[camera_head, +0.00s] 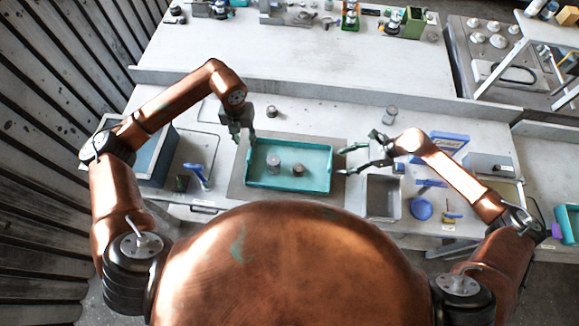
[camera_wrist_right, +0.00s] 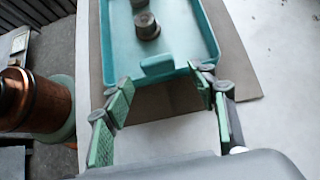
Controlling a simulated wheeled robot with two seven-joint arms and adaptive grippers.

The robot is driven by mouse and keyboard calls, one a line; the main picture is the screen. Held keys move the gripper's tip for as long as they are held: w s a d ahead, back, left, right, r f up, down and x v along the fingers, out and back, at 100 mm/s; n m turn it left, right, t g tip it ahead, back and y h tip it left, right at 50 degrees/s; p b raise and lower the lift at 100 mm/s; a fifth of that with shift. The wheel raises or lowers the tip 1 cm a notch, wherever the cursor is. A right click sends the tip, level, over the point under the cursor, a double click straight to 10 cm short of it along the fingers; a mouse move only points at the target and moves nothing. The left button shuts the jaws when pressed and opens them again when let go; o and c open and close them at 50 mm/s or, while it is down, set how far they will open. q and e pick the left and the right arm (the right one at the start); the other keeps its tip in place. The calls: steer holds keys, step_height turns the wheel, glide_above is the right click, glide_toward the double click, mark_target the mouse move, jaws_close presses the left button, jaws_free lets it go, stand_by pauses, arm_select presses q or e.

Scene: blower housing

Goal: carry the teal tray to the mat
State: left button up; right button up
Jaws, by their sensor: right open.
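The teal tray (camera_head: 327,167) lies flat on the grey-brown mat (camera_head: 237,183), with bare mat showing at its sides. Two small round metal parts (camera_head: 273,160) (camera_head: 298,170) stand inside it. My left gripper (camera_head: 246,136) is by the tray's far left corner; its finger gap is not clear. My right gripper (camera_head: 341,161) is open and empty just right of the tray. In the right wrist view, its spread fingers (camera_wrist_right: 164,80) are on either side of the tray's end tab (camera_wrist_right: 163,65), apparently without closing on it. The mat (camera_wrist_right: 238,87) shows there beneath the tray.
A sunken bin (camera_head: 384,196) and blue items (camera_head: 421,209) are right of the mat. A blue-handled tool (camera_head: 197,173) stands at the left. A small dark cylinder (camera_head: 272,112) and a glass jar (camera_head: 390,115) stand behind. The bench behind the tray is mostly clear.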

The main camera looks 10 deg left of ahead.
steer(key=v, duration=0.5)
stand_by(0.6)
